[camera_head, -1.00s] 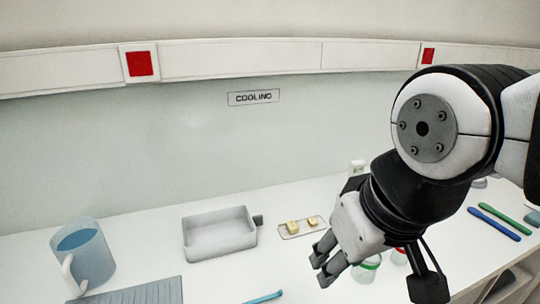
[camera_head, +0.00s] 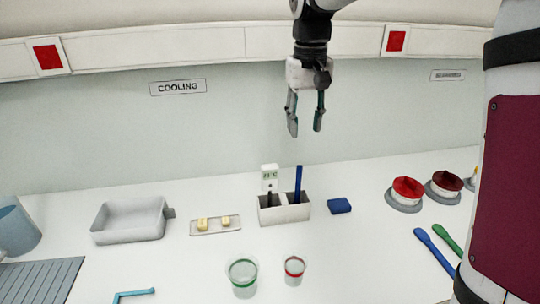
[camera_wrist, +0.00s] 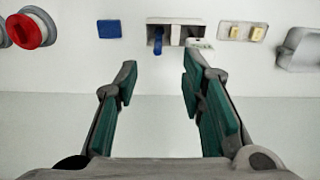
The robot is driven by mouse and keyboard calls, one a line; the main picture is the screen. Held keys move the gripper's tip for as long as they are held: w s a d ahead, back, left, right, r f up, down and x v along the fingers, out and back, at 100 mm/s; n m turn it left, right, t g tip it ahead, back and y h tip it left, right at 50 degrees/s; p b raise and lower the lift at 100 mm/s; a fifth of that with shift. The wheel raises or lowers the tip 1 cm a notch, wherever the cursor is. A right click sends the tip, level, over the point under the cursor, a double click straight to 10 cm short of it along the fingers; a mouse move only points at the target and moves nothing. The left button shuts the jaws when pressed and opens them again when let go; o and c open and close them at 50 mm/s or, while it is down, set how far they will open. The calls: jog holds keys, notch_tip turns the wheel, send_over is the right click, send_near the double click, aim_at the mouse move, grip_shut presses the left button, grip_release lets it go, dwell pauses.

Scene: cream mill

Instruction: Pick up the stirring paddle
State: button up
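My gripper (camera_head: 305,130) hangs in front of the back wall, high above the counter. Its fingers are spread and empty, which the wrist view also shows (camera_wrist: 160,72). A white two-slot holder (camera_head: 284,214) stands on the counter below it, with an upright blue handle (camera_head: 298,184) in the right slot and a dark item in the left. The lower end of the blue handle is hidden. Flat blue (camera_head: 435,250) and green (camera_head: 449,242) tools with wide ends lie at the right. I cannot tell which of these is the stirring paddle.
A white-and-grey gauge (camera_head: 269,178) stands at the holder. A blue block (camera_head: 339,206), a tray with yellow pieces (camera_head: 229,230), a grey bin (camera_head: 130,222), red-topped pots (camera_head: 407,190) and two glass beakers (camera_head: 242,279) stand around. A light-blue bent tool (camera_head: 134,294) lies in front.

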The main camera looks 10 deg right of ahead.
aim_at(300, 165)
jog(key=shift+g, duration=0.3)
jog(key=w+f, duration=0.1)
jog(key=f, duration=0.2)
jog(key=w+f+p, duration=0.1)
jog(key=f, duration=0.3)
jog(key=w+f, duration=0.1)
jog(key=f, duration=0.2)
jog(key=shift+w+f+p, duration=0.15)
jog(key=shift+f+p, duration=0.05)
jog(key=shift+p, duration=0.2)
jog(key=f, duration=0.1)
jog(key=f+p, duration=0.1)
jog(key=f, duration=0.2)
jog(key=shift+d, duration=0.35)
jog(key=shift+f, duration=0.6)
grip_shut()
